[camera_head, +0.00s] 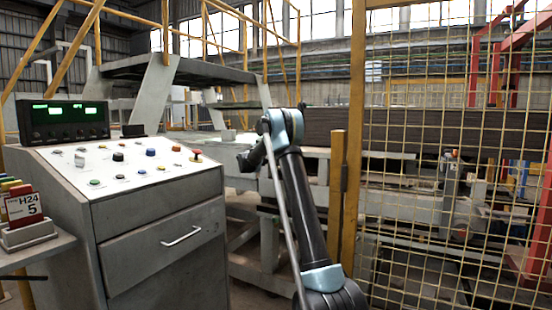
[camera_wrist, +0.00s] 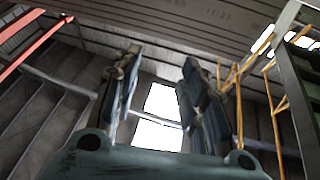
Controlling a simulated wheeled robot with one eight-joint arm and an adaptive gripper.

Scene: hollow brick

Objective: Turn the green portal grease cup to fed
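I cannot pick out a green portal grease cup in either view. In the wrist view my gripper (camera_wrist: 160,78) has its two dark fingers spread apart, with bright window light between them and nothing held. The wrist camera looks up toward the roof and roof windows. In the head view my arm rises at the middle, and a dark end part, perhaps my gripper, shows at its upper left near the grey frame behind. I cannot make out its fingertips there.
A grey control console (camera_head: 165,210) with coloured buttons and a drawer stands at the left. A yellow mesh fence (camera_head: 450,130) closes off the right. A yellow post (camera_head: 354,120) stands close right of my arm.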

